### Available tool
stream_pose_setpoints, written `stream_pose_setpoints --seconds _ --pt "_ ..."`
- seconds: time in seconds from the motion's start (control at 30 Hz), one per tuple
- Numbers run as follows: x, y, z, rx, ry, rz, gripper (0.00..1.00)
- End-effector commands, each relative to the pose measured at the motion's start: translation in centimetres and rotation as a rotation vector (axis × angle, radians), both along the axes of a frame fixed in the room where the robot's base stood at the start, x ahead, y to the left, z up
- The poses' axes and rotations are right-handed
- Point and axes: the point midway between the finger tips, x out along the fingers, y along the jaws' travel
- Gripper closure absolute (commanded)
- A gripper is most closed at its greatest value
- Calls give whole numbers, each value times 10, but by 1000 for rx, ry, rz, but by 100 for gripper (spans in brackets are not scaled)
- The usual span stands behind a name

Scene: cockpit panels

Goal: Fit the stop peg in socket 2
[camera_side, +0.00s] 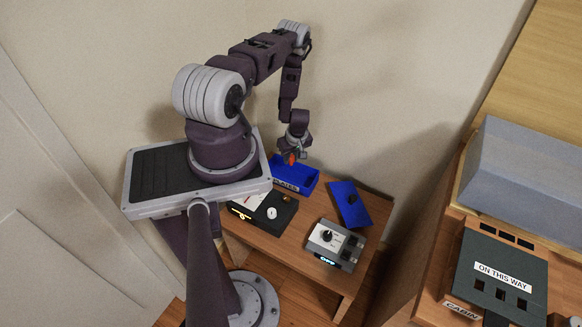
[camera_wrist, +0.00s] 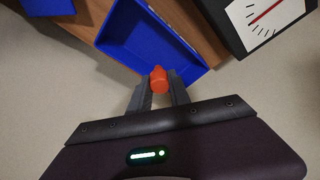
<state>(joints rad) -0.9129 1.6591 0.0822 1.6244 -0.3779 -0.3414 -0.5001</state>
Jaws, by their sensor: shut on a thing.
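My gripper (camera_side: 297,155) is shut on a small orange-red peg, which I take to be the stop peg (camera_side: 290,159). In the wrist view the peg (camera_wrist: 158,79) sits between the two grey fingertips (camera_wrist: 158,92). It is held over or near the edge of the blue open bin (camera_side: 312,184); the exact height is unclear. A dark panel (camera_side: 528,272) at the right reads "ON THIS WAY" and has several square dark openings. I cannot read socket numbers, so I cannot tell which is socket 2.
On the wooden table (camera_side: 270,243) stand a black gauge box (camera_side: 258,217), a grey box with a black knob (camera_side: 345,246) and a tilted-looking blue plate (camera_side: 340,192). A grey-blue block (camera_side: 530,165) lies behind the dark panel. A gap separates the table from the right-hand cabinet.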

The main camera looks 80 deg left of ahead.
Motion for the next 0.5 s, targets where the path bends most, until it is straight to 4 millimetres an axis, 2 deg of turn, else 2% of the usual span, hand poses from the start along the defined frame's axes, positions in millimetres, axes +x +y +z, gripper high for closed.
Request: stream_pose_setpoints --seconds 0.13,0.27,0.37,0.47,0.5 --pt "15 -12 13 -1 -3 -21 100" --pt "48 -49 15 -6 -6 -74 100" --pt "77 -89 16 -9 -6 -126 100" --pt "103 -140 18 -11 -6 -186 100" --pt "111 -163 18 -12 -5 -212 100"
